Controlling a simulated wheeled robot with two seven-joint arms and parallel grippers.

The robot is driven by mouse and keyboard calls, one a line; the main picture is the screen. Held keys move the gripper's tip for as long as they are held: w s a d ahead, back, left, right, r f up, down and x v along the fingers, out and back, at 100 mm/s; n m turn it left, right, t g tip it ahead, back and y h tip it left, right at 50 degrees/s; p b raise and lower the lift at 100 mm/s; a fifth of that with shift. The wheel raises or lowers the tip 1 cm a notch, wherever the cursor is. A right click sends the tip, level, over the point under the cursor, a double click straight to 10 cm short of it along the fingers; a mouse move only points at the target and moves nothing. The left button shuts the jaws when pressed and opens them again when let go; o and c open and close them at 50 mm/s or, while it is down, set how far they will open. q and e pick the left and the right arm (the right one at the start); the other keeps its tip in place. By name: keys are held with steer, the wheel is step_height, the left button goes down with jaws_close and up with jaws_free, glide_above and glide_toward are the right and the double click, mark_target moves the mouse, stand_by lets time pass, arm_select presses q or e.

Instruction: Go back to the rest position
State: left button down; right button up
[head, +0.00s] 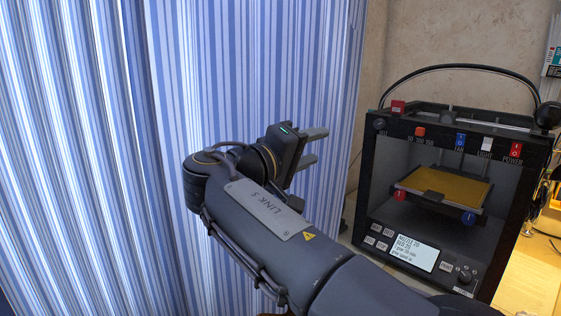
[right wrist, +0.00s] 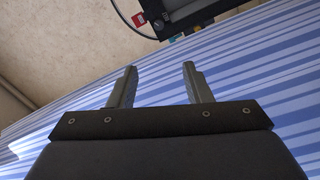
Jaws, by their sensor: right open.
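My right gripper (head: 314,147) is raised in front of the striped curtain, to the left of the 3D printer, with its fingers pointing right. In the right wrist view its two fingers (right wrist: 160,72) are spread apart with nothing between them. It touches nothing that I can see. My right arm comes in from the bottom of the head view and bends at the elbow. My left gripper is in neither view.
A blue and white striped curtain (head: 75,160) fills the left and middle. A black 3D printer (head: 372,190) with a yellow plate (head: 445,188) stands at the right, near my right forearm. A beige wall (head: 425,45) is behind. A wooden surface (head: 530,275) shows at the lower right.

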steer(key=s+d+f+g+y, duration=0.2)
steer(key=d+f+g+y, duration=0.15)
steer(key=d+f, duration=0.6)
steer(key=s+d+f+g+y, duration=0.2)
steer(key=d+f+g+y, duration=0.15)
steer(key=d+f, duration=0.65)
steer(key=s+d+f+m+g+y, duration=0.1)
steer(key=s+d+f+m+y, duration=0.2)
steer(key=s+f, duration=0.5)
steer(key=s+a+f+m+t+y, duration=0.1)
steer(key=s+a+f+m+y, duration=0.2)
steer(key=s, duration=0.6)
steer(key=s+a+f+y, duration=0.4)
steer(key=s, duration=0.5)
arm_select(q)
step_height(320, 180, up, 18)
steer(key=p, duration=1.8)
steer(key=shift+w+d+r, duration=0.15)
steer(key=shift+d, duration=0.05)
arm_select(e)
step_height(320, 180, up, 19)
steer(key=shift+w+f, duration=0.15)
steer(key=shift+f, duration=0.05)
